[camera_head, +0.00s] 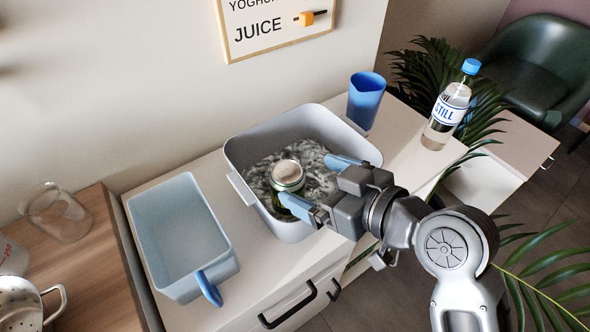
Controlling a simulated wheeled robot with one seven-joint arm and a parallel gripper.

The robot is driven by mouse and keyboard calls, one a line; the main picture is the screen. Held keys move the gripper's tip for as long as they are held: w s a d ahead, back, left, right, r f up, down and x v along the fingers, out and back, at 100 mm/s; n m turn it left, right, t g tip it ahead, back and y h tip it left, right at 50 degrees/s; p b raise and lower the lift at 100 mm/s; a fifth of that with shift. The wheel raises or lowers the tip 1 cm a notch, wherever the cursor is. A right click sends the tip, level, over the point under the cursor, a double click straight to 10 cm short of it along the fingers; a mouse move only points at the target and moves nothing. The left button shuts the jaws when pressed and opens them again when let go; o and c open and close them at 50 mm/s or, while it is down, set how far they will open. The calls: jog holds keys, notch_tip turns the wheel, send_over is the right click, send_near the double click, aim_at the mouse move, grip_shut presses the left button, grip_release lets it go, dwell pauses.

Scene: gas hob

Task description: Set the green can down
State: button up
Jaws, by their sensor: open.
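The green can (287,178) stands nearly upright inside a grey bin (237,152), on a dark, mottled grey and white filling. Its silver lid faces up. My gripper (309,180) reaches into the bin from the right. Its two blue-tipped fingers are spread apart, one at the near side of the can and the other to its right. Whether a finger touches the can is unclear. The lower part of the can is partly hidden by the near finger.
A light-blue tub (145,208) with a blue handle stands left of the bin. A blue cup (365,98) and a water bottle (447,107) stand to the right. A glass jar (57,212) and a metal colander (20,302) are on the wooden top at left.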

jog(key=shift+v, duration=2.15)
jog(key=s+d+f+m+t+h, duration=0.3)
jog(key=s+d+f+m+h, duration=0.45)
jog(key=s+d, duration=0.5)
jog(key=s+d+r+t+h, duration=0.1)
jog(key=s+r, duration=0.1)
jog(key=s, duration=0.6)
jog(key=s+d+r+m+t+h, duration=0.1)
jog(key=s+r, duration=0.2)
jog(key=s, duration=0.6)
jog(key=shift+s, duration=0.35)
jog(key=shift+d+r, duration=0.1)
